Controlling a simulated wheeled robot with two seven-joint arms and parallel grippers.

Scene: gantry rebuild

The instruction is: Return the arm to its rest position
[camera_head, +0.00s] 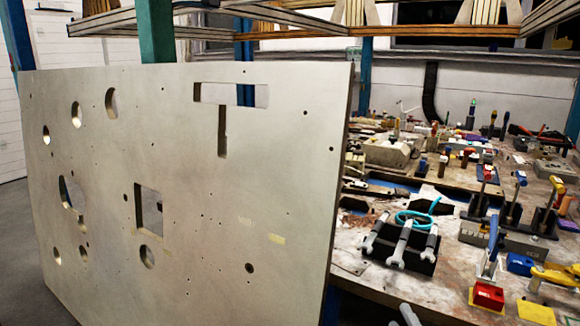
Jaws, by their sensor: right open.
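A small light grey part at the bottom edge, right of centre, looks like the tip of my right gripper (408,315). Only this bit shows, in front of the workbench (355,262), and the rest is cut off by the frame. It is open, and nothing is seen in it. It appears apart from the tools on the bench. My left gripper and arm are not in view.
A large pale panel (290,185) with cut-outs stands upright on the left, hiding part of the bench. A black block (392,252) holds grey wrenches. A red block (488,295), yellow tool (555,275) and several tools crowd the right. Shelf beams (300,22) hang above.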

